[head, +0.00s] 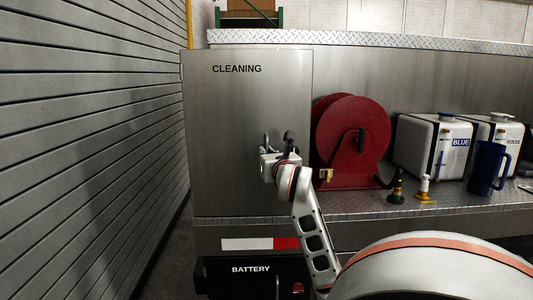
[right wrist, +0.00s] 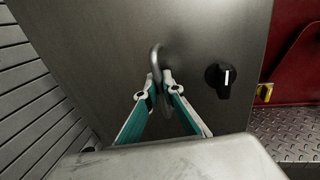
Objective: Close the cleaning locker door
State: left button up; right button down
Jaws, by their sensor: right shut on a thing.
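The cleaning locker door (head: 235,110) is a grey metal panel marked CLEANING at the left end of the loader. In the head view it looks flat and about in line with the loader's side; I cannot tell whether a small gap is left. My right gripper (head: 268,152) is at the door's lower right. In the right wrist view the gripper (right wrist: 161,80) is shut on the curved metal door handle (right wrist: 155,55). A black knob (right wrist: 221,78) with a white mark sits on the door just right of the handle. My left gripper is out of view.
A slatted wall (head: 90,130) stands close on the left. Right of the door, a red hose reel (head: 335,160), small bottles, white tanks (head: 425,145) and a blue jug (head: 486,168) stand on a tread-plate shelf (head: 350,202). A BATTERY compartment (head: 235,280) is below.

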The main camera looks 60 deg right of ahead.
jog(key=shift+d+r, duration=0.1)
jog(key=shift+d, duration=0.1)
jog(key=c, duration=2.5)
grip_release()
jog(key=shift+d, duration=0.1)
jog(key=shift+s+a+f, duration=0.2)
jog(key=shift+a, duration=0.2)
jog(key=v, duration=0.6)
jog(key=shift+s+a+r, duration=0.1)
jog(key=shift+s+a, duration=0.1)
jog(key=shift+s, duration=0.15)
